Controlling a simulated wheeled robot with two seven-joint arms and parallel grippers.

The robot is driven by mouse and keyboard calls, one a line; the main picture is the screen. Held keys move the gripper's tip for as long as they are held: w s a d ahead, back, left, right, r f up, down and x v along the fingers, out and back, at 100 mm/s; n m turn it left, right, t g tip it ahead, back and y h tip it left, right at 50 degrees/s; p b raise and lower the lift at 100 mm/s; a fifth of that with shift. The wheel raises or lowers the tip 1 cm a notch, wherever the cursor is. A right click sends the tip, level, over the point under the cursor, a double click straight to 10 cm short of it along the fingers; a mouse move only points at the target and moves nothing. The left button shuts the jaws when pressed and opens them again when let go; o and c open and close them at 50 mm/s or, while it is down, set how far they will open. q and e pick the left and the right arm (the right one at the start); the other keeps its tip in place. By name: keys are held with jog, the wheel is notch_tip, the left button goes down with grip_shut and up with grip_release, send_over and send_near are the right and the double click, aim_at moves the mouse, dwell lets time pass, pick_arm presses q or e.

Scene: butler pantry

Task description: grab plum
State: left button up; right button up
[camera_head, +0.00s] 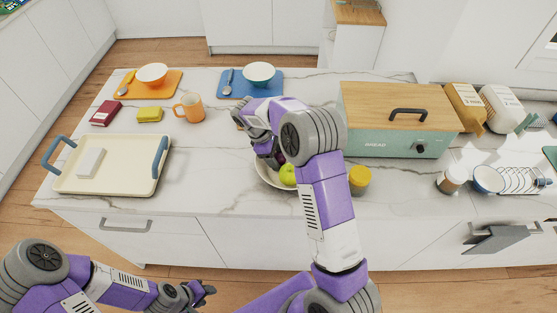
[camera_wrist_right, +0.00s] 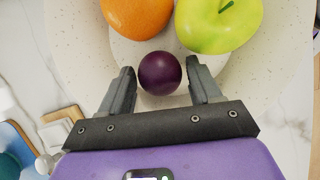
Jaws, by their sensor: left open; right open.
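A dark purple plum (camera_wrist_right: 160,73) lies in a pale speckled bowl (camera_wrist_right: 75,60), seen in the right wrist view. My right gripper (camera_wrist_right: 160,85) is open, with one finger on each side of the plum; I cannot tell whether they touch it. An orange (camera_wrist_right: 137,14) and a green apple (camera_wrist_right: 219,22) lie just beyond the plum in the bowl. In the head view my right gripper (camera_head: 274,158) is over the bowl (camera_head: 268,177), and my arm hides much of it. My left gripper (camera_head: 200,293) is open and empty, low in front of the counter.
A cream tray (camera_head: 112,180) with blue handles stands at left on the marble counter. An orange mug (camera_head: 190,108) is behind. A bread box (camera_head: 392,118) and a yellow-lidded jar (camera_head: 360,180) stand right of my right arm.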

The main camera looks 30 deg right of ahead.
jog(key=shift+f, duration=0.15)
jog(key=c, duration=0.8)
